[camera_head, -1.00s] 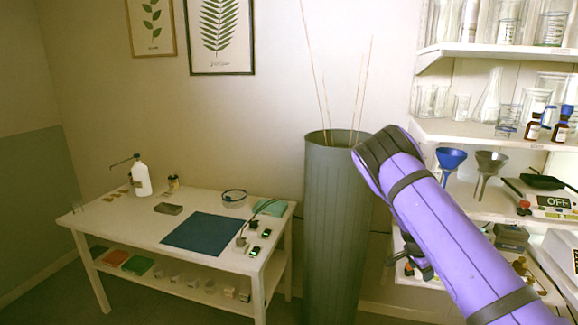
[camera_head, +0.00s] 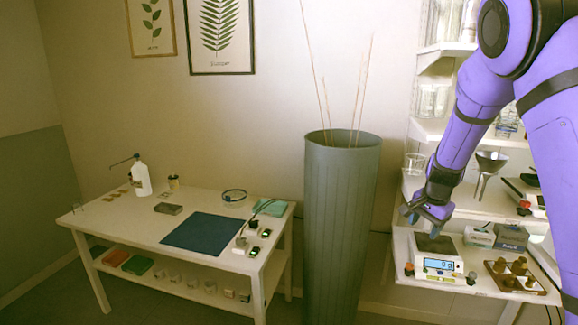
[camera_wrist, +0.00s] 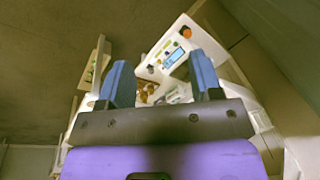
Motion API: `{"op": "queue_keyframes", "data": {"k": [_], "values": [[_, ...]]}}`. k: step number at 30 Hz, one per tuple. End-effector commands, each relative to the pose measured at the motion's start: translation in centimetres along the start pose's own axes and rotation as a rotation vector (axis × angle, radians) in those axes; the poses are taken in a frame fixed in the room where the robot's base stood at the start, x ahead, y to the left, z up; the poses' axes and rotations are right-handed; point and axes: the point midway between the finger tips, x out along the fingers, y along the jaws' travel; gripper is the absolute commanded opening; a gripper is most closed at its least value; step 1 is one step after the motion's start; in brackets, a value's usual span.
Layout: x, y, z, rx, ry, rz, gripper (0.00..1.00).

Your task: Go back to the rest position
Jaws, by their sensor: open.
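My gripper (camera_head: 427,214) hangs at the end of my purple arm, in front of the right-hand shelves and above the side table. Its two blue fingers stand apart with nothing between them in the wrist view (camera_wrist: 160,85). The digital scale (camera_head: 437,258) lies below the gripper, apart from it. The scale's display also shows in the wrist view (camera_wrist: 174,56).
A tall grey-green ribbed vase (camera_head: 340,230) with thin sticks stands left of my gripper. A white table (camera_head: 140,222) with a dark blue mat (camera_head: 202,233) is at the left. A tray with brown bottles (camera_head: 515,277) sits right of the scale. A funnel (camera_head: 490,165) stands on the shelf.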

Motion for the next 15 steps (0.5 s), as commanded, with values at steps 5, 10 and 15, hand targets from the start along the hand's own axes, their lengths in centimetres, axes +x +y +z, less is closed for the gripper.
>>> {"op": "queue_keyframes", "data": {"k": [5, 10, 15], "values": [[-6.0, 1.2, 2.5, -0.105, -0.030, -0.065, 0.59], [-11.0, 2.8, 5.1, -0.218, -0.040, -0.115, 0.59], [-15.6, 5.0, 7.8, -0.336, -0.034, -0.159, 0.59]]}}
